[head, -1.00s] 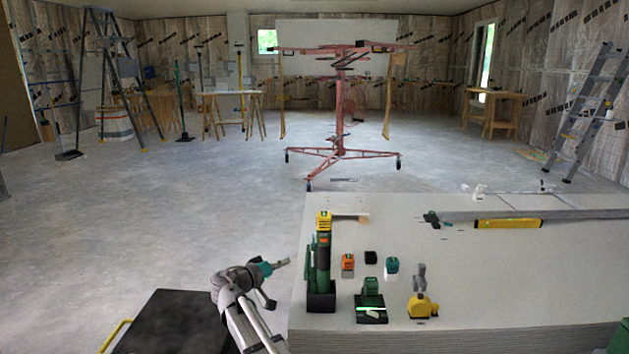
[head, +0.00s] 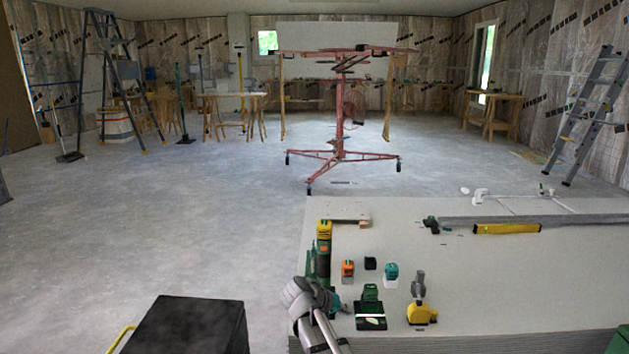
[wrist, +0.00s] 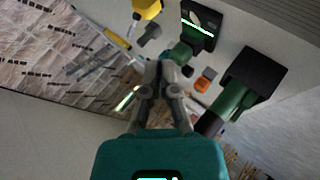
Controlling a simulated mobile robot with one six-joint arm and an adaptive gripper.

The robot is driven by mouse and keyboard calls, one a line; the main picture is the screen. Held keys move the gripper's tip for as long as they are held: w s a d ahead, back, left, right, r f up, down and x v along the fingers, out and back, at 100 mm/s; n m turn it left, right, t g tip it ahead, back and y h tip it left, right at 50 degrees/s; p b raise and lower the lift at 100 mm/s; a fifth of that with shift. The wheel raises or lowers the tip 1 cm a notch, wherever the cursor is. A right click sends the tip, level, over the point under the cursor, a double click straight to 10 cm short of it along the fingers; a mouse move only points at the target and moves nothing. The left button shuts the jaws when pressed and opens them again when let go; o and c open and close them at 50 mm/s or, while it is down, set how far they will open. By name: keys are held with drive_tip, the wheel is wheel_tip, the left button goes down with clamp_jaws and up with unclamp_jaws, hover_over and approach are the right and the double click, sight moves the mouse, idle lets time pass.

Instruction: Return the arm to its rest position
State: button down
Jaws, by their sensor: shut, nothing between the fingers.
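My arm reaches up from the bottom of the head view, with its wrist joint (head: 305,296) at the left front edge of the panel stack (head: 480,280). In the head view my gripper is mostly hidden behind the wrist. In the wrist view my gripper (wrist: 158,64) is shut, its fingers together with nothing between them. Its tips point towards the tools on the stack and appear apart from them.
A green-and-black tool (head: 323,245) stands just behind my wrist. A green device (head: 370,305) and a yellow-based tool (head: 420,304) are to its right. A black box (head: 190,325) is at left. Open floor (head: 150,220) lies beyond, with a red panel lift (head: 340,120).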

drive_tip(key=s+d+f+g+y+p, duration=0.15)
drive_tip(key=s+d+y, duration=0.3)
drive_tip(key=s, duration=0.45)
drive_tip(key=s+d+g+y+p, duration=0.3)
drive_tip(key=s+d+y, duration=0.15)
drive_tip(key=s, duration=0.45)
wheel_tip(320, 180, up, 37)
drive_tip(key=p, duration=3.7)
drive_tip(key=shift+w+a+r+p, duration=0.15)
drive_tip(key=shift+w+a+p, duration=0.05)
drive_tip(key=shift+a+p, duration=0.2)
